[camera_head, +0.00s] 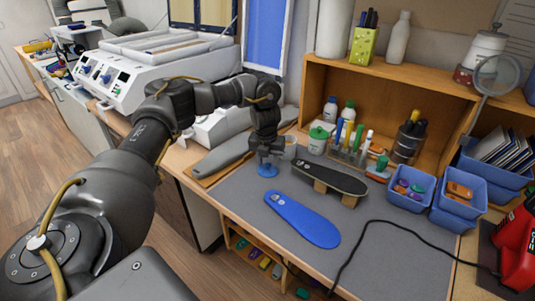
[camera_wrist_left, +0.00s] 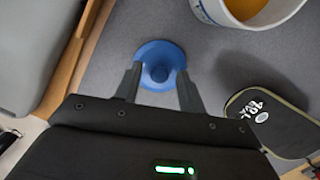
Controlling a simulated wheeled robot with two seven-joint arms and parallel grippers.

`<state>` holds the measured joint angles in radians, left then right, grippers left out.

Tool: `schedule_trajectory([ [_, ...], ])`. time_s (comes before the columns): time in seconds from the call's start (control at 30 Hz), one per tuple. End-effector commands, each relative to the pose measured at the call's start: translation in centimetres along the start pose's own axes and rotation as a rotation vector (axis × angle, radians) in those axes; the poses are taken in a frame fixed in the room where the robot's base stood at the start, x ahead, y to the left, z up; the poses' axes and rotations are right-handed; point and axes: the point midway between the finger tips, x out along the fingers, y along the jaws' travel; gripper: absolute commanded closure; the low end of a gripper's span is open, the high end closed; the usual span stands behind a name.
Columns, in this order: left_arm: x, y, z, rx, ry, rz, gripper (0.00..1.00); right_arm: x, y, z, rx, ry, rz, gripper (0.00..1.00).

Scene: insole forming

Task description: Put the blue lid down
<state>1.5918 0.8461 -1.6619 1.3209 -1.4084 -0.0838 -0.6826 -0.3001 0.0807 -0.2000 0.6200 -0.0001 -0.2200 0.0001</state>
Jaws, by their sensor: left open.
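The small round blue lid (camera_head: 267,171) lies flat on the grey mat of the workbench in the head view. In the left wrist view the lid (camera_wrist_left: 160,65) has a round knob in its middle. My left gripper (camera_head: 266,160) is directly above the lid, pointing down. In the left wrist view my left gripper (camera_wrist_left: 160,82) is open, with one finger on each side of the knob. I cannot tell whether the fingers touch it. My right gripper is not in view.
A white cup with amber contents (camera_wrist_left: 252,8) stands close to the lid. A dark insole (camera_head: 330,178) on wooden supports and a blue insole (camera_head: 302,219) lie to the right. A black cable (camera_head: 400,226) crosses the mat. The front of the mat is mostly clear.

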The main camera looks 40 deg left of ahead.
Motion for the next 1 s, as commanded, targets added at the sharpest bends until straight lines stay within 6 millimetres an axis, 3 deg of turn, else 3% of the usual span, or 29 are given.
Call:
schedule_trajectory([
  [0.17,-2.8,-0.1,0.1,0.002,-0.006,-0.003,0.6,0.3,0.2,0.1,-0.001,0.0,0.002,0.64],
  [0.3,-6.3,-0.1,0.2,0.002,-0.008,-0.002,0.6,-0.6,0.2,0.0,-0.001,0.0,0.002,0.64],
  [0.5,-9.9,0.0,0.1,0.001,-0.005,-0.001,0.6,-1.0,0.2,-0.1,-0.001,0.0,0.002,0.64],
  [0.7,-11.7,0.0,0.1,0.001,-0.002,0.0,0.6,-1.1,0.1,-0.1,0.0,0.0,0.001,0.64],
  [1.0,-12.0,0.0,0.0,0.001,-0.001,-0.001,0.6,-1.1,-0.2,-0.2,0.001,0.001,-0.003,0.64],
])
